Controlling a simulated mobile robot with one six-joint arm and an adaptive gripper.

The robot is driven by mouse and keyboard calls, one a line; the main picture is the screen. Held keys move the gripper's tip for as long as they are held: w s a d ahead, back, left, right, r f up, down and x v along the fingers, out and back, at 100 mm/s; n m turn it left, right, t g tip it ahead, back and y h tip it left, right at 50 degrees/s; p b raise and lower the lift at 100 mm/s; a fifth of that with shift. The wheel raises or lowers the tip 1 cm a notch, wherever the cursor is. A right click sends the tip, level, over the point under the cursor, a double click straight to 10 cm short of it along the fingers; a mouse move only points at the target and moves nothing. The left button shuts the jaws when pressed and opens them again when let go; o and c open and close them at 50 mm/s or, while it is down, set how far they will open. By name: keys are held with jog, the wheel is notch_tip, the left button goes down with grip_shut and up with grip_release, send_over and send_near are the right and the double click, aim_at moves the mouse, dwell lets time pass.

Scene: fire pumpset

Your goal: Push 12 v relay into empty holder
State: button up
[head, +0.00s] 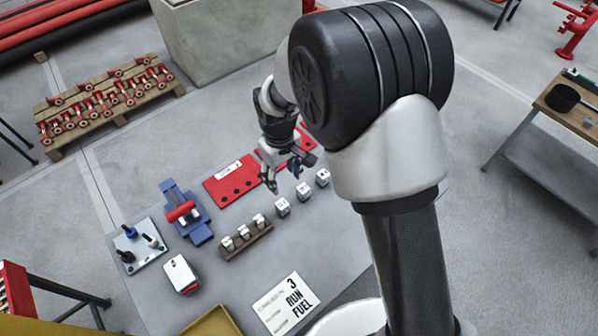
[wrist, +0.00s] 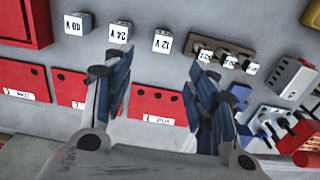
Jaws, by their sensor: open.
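The relay marked 12 V (wrist: 163,41) is a small white cube on the grey table. It stands just beyond the gap between my fingertips in the wrist view; a matching white cube (head: 282,207) is nearest the brown rack in the head view. My gripper (wrist: 157,72) is open and empty, fingers spread and apart from the cube. In the head view my gripper (head: 288,177) hangs over the table near the loose cubes. The brown rack (head: 234,254) bears several white cubes.
Two more loose cubes, marked 24 V (wrist: 119,32) and another voltage (wrist: 78,23), stand beside the 12 V one. Red panels with dark holes (head: 225,190) lie behind.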

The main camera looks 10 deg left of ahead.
aim_at(282, 204)
jog(key=f+b, duration=0.1)
jog(key=f, duration=0.5)
jog(key=f+b, duration=0.1)
jog(key=f, duration=0.4)
jog(key=shift+s+a+f+b, duration=0.15)
jog(key=shift+s+f+b, duration=0.05)
jog(key=shift+f+b, duration=0.15)
jog(key=shift+w+a+f+b, duration=0.15)
jog(key=shift+f+b, duration=0.25)
jog(key=shift+f, duration=1.1)
jog(key=shift+w+a+f+b, duration=0.1)
jog(key=shift+a+f+b, duration=0.2)
jog(key=shift+f, duration=1.15)
jog(key=shift+d, duration=0.15)
jog(key=shift+r, duration=0.1)
jog(key=c, duration=1.2)
jog(key=shift+o, duration=0.2)
